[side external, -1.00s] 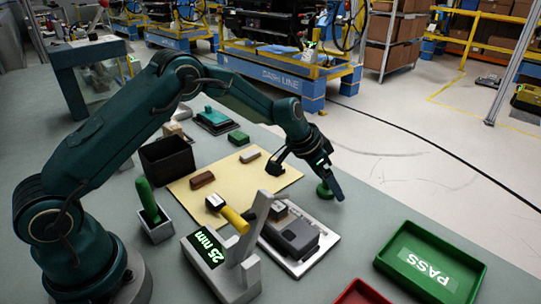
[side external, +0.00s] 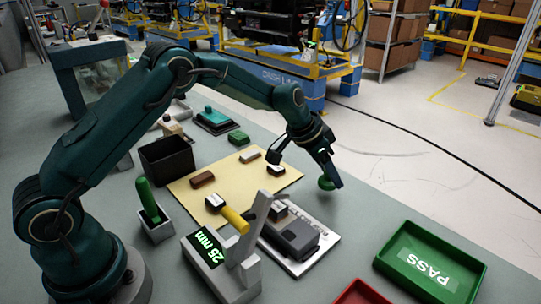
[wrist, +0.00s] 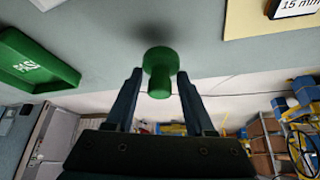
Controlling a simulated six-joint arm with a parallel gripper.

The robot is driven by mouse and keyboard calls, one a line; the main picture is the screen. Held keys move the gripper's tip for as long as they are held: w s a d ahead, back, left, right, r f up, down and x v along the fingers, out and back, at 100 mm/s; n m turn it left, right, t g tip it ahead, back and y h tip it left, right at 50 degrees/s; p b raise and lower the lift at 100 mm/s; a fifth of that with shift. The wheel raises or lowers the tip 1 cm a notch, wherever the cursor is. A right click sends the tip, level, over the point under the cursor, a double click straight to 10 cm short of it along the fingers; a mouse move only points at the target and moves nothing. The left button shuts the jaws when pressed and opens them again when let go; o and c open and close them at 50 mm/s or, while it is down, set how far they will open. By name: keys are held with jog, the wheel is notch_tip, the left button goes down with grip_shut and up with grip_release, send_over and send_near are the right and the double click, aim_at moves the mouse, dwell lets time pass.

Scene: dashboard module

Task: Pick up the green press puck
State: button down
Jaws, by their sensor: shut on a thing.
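The green press puck (side external: 326,183) is a small round knob with a narrower neck. My gripper (side external: 331,178) is shut on it, with the puck between the two fingertips. In the wrist view the puck (wrist: 160,70) sits between the finger ends of my gripper (wrist: 160,82), one finger on each side. A dark soft shadow lies on the grey bench beside the puck in that view, and the puck appears a little above the surface. Part of the puck is hidden by a finger in the side view.
A dark module on a white plate (side external: 326,246) lies just left of and nearer than my gripper. A green PASS tray (side external: 390,255) stands to the right, with a red tray (side external: 360,293) beside it. A yellow mat (side external: 236,172) with small blocks lies left. Bare bench surrounds the puck.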

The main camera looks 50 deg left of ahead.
notch_tip(320, 180, up, 2)
jog(key=s+a+r, duration=0.4)
jog(key=a+r, duration=0.2)
jog(key=a, duration=0.5)
jog(key=shift+r, duration=0.3)
jog(key=shift+s, duration=0.1)
jog(key=c, duration=0.9)
grip_release()
jog(key=c, duration=0.5)
notch_tip(320, 180, up, 3)
jog(key=m+g+h, duration=0.3)
jog(key=m, duration=0.6)
send_over(276, 204)
jog(key=shift+c, duration=0.2)
jog(key=shift+f, duration=3.15)
